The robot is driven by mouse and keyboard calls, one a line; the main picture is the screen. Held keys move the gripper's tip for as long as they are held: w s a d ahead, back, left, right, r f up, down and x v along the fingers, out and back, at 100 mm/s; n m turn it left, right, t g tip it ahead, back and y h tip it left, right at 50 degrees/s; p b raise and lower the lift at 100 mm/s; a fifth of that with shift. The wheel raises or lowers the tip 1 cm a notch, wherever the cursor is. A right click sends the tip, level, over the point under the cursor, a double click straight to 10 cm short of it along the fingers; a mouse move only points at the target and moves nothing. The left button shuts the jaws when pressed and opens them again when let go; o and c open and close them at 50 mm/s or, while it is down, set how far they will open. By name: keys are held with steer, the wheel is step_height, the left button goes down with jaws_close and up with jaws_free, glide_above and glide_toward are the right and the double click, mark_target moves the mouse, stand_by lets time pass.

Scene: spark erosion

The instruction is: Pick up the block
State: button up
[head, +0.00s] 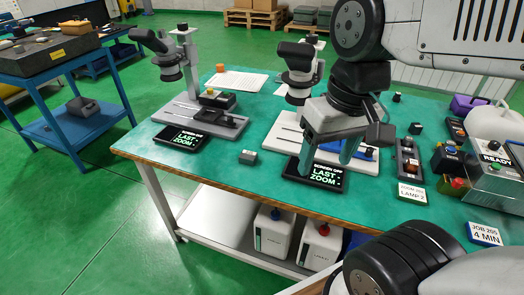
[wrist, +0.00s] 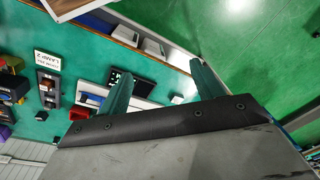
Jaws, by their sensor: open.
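A small grey block (head: 248,157) lies on the green table top, left of the right-hand screen pad. Two other small blocks could also answer to the name: an orange one (head: 220,68) at the back left and a dark one (head: 415,128) to the right. I cannot tell which the task means. My gripper (head: 328,160) is open and empty, its teal fingers pointing down over the screen pad (head: 315,174), right of the grey block and apart from it.
Two microscopes (head: 178,70) (head: 298,75) stand on flat bases. Another screen pad (head: 194,138) lies at the front left. Control boxes and labels (head: 412,193) crowd the right. Bare green table (head: 225,185) surrounds the grey block. A blue cart (head: 60,120) stands at left.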

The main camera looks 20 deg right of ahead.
steer(key=w+a+f+m+y, duration=0.35)
steer(key=w+m+y, duration=0.2)
steer(key=w, duration=0.35)
steer(key=w+a+f+m+y, duration=0.3)
steer(key=w+f+m+y, duration=0.25)
steer(key=w, duration=0.35)
steer(key=m+t+h, duration=0.2)
steer(key=m+t, duration=0.6)
steer(key=m, duration=0.7)
glide_toward(249, 155)
steer(key=x, duration=0.2)
steer(key=shift+w+a, duration=0.1)
steer(key=shift+a, duration=0.3)
steer(key=shift+w+f, duration=0.15)
steer(key=shift+f, duration=0.1)
steer(key=x, duration=0.7)
steer(key=shift+w+a+f, duration=0.1)
steer(key=shift+w+f, duration=0.05)
steer(key=shift+w, duration=0.05)
steer(key=c, duration=1.4)
steer(key=shift+c, duration=0.2)
